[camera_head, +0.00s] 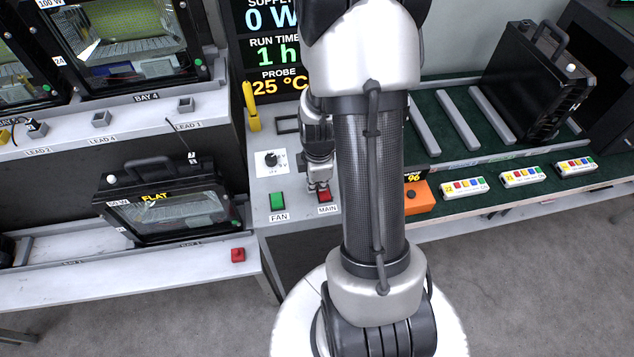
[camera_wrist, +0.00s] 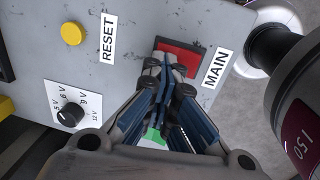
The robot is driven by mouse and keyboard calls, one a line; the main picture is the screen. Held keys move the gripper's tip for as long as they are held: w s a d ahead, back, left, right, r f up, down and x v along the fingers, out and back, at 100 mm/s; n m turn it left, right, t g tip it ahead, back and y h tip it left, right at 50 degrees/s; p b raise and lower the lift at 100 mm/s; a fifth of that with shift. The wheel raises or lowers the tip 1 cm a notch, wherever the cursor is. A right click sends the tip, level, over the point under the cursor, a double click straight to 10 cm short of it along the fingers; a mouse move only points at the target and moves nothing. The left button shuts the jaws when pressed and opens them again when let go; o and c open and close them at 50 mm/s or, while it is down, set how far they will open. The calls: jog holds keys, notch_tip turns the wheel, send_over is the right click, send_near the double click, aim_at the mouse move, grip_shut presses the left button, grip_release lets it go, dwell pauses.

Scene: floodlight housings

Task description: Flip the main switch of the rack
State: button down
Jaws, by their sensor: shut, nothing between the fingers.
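The red main switch (camera_head: 325,196) sits on the grey panel top, beside its MAIN label (camera_head: 328,209). In the wrist view the red switch (camera_wrist: 185,52) lies just beyond my fingertips, partly covered by them. My gripper (camera_head: 318,187) is shut and empty, pointing down at the switch; it also shows in the wrist view (camera_wrist: 172,72). I cannot tell whether the fingertips touch the switch. The display (camera_head: 272,50) above the panel reads 0 W and 25 °C.
A green FAN switch (camera_head: 277,201) is left of the main switch. A dial (camera_head: 270,159) and a yellow RESET button (camera_wrist: 72,33) are nearby. A floodlight marked FLAT (camera_head: 165,205) stands left; an orange box (camera_head: 419,197) is right, behind my arm.

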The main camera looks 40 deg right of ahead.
jog(key=shift+s+a, duration=0.1)
jog(key=shift+s, duration=0.05)
jog(key=shift+s+a+r, duration=0.1)
jog(key=shift+s+a, duration=0.25)
jog(key=shift+s, duration=0.25)
jog(key=shift+w, duration=0.1)
